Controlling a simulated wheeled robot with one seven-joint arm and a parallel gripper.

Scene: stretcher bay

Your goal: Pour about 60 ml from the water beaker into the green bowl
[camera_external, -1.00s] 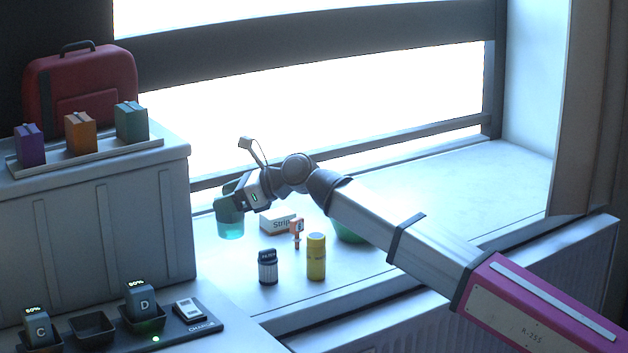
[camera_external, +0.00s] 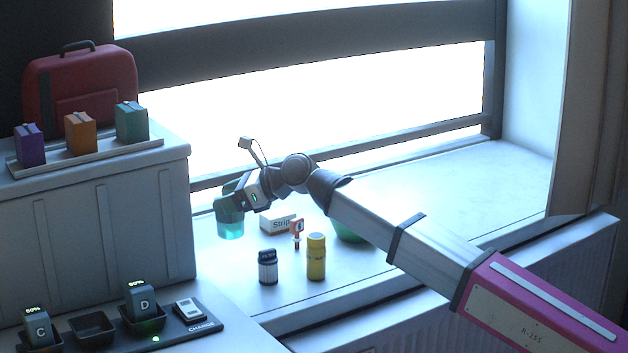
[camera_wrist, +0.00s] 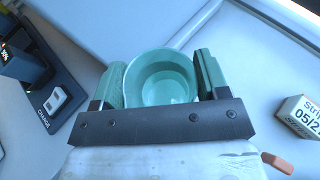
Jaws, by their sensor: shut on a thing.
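The water beaker (camera_external: 231,229) is a teal see-through cup with liquid in its lower part. My gripper (camera_external: 232,200) is shut on it at the left of the window sill. In the wrist view the beaker (camera_wrist: 165,75) sits between the two green fingers of my gripper (camera_wrist: 160,88), its round mouth facing the camera. In the external view it looks upright; whether its base touches the sill I cannot tell. The green bowl (camera_external: 349,232) stands on the sill to the right, mostly hidden behind my arm. Its contents are not visible.
A charging tray (camera_external: 205,326) lies at the lower left. The sill's right part (camera_external: 480,185) is clear.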

